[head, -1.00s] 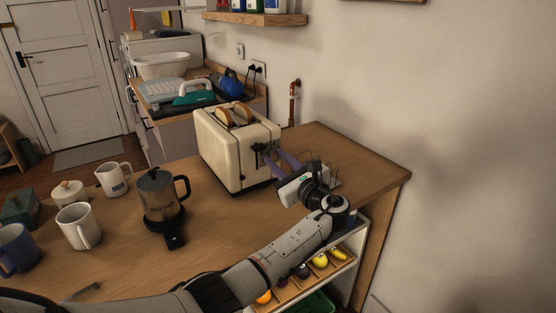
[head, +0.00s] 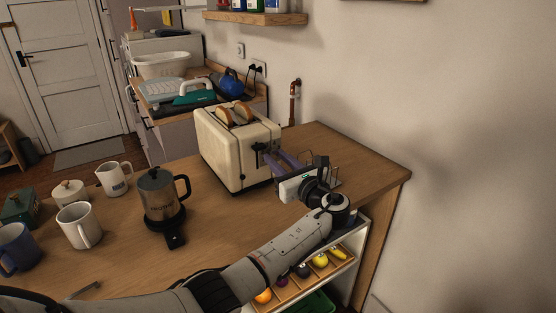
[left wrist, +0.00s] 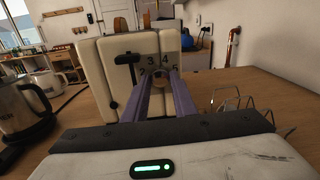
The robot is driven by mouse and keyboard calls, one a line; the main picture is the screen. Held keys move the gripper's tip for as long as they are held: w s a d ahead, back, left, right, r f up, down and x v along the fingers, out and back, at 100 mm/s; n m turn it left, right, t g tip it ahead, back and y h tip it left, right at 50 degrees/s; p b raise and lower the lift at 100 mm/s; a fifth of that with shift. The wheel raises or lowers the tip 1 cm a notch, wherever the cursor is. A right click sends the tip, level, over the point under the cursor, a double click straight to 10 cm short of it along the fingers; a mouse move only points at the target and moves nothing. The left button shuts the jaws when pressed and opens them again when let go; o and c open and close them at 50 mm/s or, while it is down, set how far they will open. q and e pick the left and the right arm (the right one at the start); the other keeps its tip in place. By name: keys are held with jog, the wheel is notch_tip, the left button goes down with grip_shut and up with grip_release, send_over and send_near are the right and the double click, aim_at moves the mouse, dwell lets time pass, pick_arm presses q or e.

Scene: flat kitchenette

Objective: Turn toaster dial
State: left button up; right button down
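The cream toaster (head: 222,150) stands on the wooden counter with two slices of bread (head: 233,115) in its top slots. In the left wrist view its end panel (left wrist: 118,85) shows a black lever (left wrist: 127,59) and numbers around a small dial (left wrist: 160,74). My left gripper (head: 268,157) reaches this panel from the right. Its two purple fingers (left wrist: 160,80) lie on either side of the dial, close in on it, and partly hide it. My right gripper is not in view.
A wire rack (head: 325,175) stands beside my left gripper. The counter right of the rack is clear up to the wall.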

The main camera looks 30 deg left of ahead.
pick_arm(q)
jog(key=o, duration=0.4)
jog(key=shift+d, duration=0.1)
jog(key=b+v, duration=0.1)
jog(key=v, duration=0.9)
jog(key=shift+f, duration=0.1)
